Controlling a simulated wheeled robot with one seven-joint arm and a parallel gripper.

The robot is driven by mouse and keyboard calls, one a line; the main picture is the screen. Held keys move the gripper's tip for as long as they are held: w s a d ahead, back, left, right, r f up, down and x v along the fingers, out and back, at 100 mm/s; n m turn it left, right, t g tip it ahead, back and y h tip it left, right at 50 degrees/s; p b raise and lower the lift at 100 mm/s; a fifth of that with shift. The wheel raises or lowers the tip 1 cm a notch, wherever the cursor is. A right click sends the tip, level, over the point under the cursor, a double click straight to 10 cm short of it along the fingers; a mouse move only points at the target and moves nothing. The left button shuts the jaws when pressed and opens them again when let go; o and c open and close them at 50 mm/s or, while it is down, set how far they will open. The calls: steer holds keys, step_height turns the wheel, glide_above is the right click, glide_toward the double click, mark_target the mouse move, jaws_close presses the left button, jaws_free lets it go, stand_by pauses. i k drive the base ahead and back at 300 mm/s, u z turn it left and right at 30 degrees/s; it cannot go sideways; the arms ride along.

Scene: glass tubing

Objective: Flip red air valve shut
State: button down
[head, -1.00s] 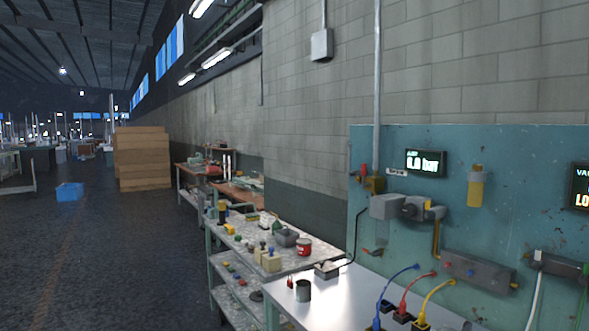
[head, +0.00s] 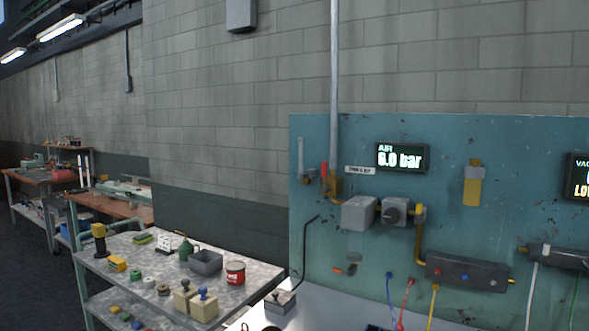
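The red air valve handle (head: 325,170) stands upright on the left part of the teal panel (head: 308,225). It sits beside a brass valve body (head: 334,186) at the foot of a grey vertical pipe (head: 335,80). A small white label (head: 359,169) is to its right; its text is too small to read. The air display (head: 401,157) reads 6.0 bar. My gripper is in no view.
A grey regulator box (head: 359,213) and a dark round knob (head: 391,214) are right of and below the valve. A grey manifold (head: 466,273) has coloured hoses below it. A cluttered metal bench (head: 130,262) stands at the left.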

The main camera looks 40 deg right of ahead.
mark_target(325, 189)
steer(key=z, duration=0.9)
steer(key=i, duration=0.9)
steer(key=z, duration=0.85)
